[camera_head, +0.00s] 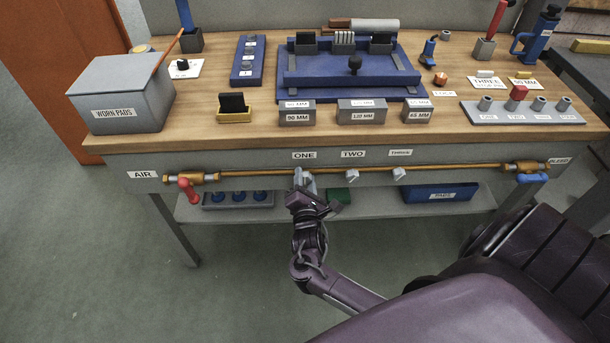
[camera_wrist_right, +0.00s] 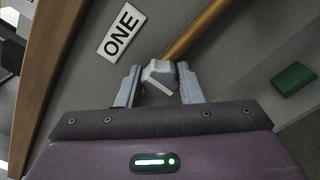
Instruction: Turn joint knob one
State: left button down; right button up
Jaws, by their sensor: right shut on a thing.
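Joint knob one is a small light-grey block knob on the brass pipe under the label ONE (camera_head: 304,155). In the right wrist view the knob (camera_wrist_right: 159,76) sits between the two grey fingers of my right gripper (camera_wrist_right: 157,84), which is shut on it. The knob looks tilted there against the gripper. In the head view my right gripper (camera_head: 304,182) hides most of this knob. Knob two (camera_head: 352,175) and knob three (camera_head: 399,174) are similar pale knobs further right on the pipe. My left gripper is not in view.
The brass pipe (camera_head: 250,173) runs along the bench front, with a red-handled valve (camera_head: 188,188) at left and a blue-handled one (camera_head: 531,178) at right. A lower shelf (camera_head: 300,212) lies beneath. The wooden bench top (camera_head: 210,125) holds a worn pads box (camera_head: 122,95) and a blue fixture (camera_head: 345,75).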

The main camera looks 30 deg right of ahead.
jog(key=m+p, duration=0.1)
jog(key=m, duration=0.4)
dwell(0.5)
jog(key=o, duration=1)
jog(key=shift+c, duration=0.2)
jog(key=v, duration=0.7)
jog(key=shift+s+a, duration=0.2)
jog(key=shift+s, duration=0.15)
